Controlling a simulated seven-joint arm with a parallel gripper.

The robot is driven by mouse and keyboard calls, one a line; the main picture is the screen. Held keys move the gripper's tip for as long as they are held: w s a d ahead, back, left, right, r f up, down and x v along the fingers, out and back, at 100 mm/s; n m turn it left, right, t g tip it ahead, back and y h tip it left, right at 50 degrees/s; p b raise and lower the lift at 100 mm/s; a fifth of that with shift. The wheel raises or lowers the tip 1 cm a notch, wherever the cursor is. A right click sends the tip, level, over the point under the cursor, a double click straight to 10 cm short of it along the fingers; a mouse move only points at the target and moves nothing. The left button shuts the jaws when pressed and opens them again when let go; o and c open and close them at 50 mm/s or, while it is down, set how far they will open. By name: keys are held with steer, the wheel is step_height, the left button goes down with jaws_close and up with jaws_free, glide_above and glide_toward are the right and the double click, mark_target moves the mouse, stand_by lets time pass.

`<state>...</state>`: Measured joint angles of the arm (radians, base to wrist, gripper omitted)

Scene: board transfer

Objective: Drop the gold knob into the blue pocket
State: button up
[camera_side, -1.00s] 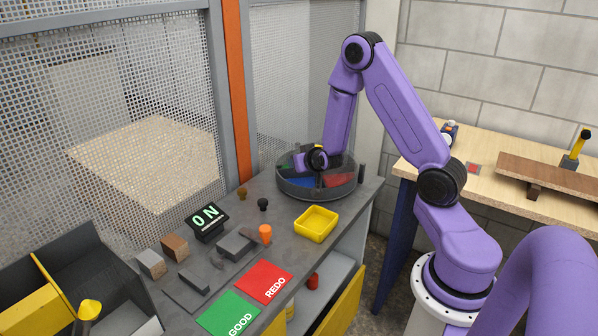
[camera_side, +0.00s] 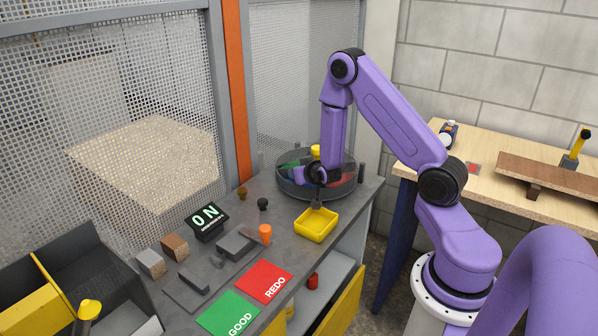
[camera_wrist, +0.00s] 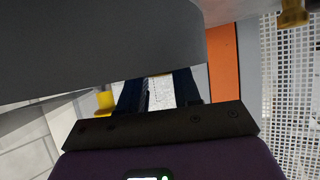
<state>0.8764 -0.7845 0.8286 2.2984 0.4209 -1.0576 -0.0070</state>
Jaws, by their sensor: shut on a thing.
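A brownish-gold knob (camera_side: 242,192) stands upright on the grey bench, left of the dish; it seems to show in the wrist view (camera_wrist: 292,12). My gripper (camera_side: 316,206) is away from this knob, just above the back of the yellow tray. In the wrist view a large dark grey surface hides the fingertips. The round dark dish (camera_side: 287,187) behind my gripper has coloured pockets. Green (camera_side: 290,165) and red (camera_side: 342,180) show; the blue pocket is mostly hidden by my arm.
The yellow tray (camera_side: 309,233) lies under my gripper. A black knob (camera_side: 263,204) and an orange one (camera_side: 265,234) stand left of it.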

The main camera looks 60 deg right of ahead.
steer(key=shift+f, duration=0.15)
steer(key=o, duration=1.1)
steer(key=shift+c, duration=0.2)
steer(key=shift+a, duration=0.1)
